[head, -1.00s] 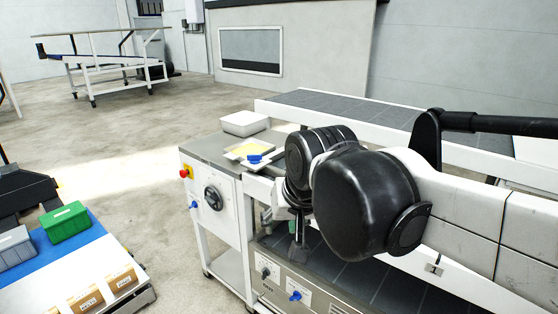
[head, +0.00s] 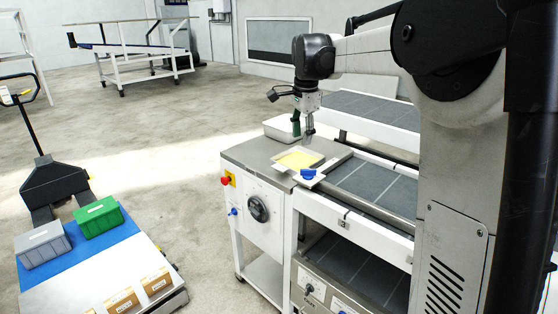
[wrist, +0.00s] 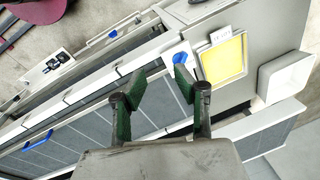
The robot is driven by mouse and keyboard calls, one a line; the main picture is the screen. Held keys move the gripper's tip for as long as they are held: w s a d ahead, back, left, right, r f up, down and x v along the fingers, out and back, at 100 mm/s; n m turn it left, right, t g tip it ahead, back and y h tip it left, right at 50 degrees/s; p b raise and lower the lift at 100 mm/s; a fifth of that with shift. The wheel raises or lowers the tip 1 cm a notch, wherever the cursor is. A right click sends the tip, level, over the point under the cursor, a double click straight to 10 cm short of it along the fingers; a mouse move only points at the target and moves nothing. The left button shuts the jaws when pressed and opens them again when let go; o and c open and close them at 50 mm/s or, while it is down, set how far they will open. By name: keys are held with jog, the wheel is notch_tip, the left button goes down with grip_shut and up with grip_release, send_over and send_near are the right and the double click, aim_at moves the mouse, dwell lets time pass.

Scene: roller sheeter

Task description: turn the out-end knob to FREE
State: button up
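A blue knob (head: 308,174) sits on a small white plate at the corner of the machine's upper bed. It also shows in the wrist view (wrist: 180,58), beside a label too small to read. A second blue knob shows at the lower front panel (head: 337,311), near a black knob (head: 309,288). I cannot tell from the labels which is the out-end knob, nor its setting. My gripper (head: 309,138) is above the bed, pointing down, behind the upper blue knob. In the wrist view its green-padded fingers (wrist: 159,78) are apart and empty.
A yellow sheet (head: 299,159) lies on the grey end table, near a white bin (head: 282,128). The end cabinet carries a black dial (head: 257,208) and red button (head: 226,181). A cart with green (head: 99,219) and grey (head: 42,246) crates stands left. Open floor lies between.

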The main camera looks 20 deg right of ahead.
aim_at(308, 173)
jog(key=w+d+f+m+g+p, duration=0.2)
jog(key=w+d+f+m, duration=0.35)
jog(key=w+d, duration=0.3)
jog(key=f, duration=0.4)
jog(key=f+p, duration=0.1)
jog(key=f, duration=0.8)
jog(key=shift+w+a+p, duration=0.1)
jog(key=shift+w+p, duration=0.2)
grip_shut()
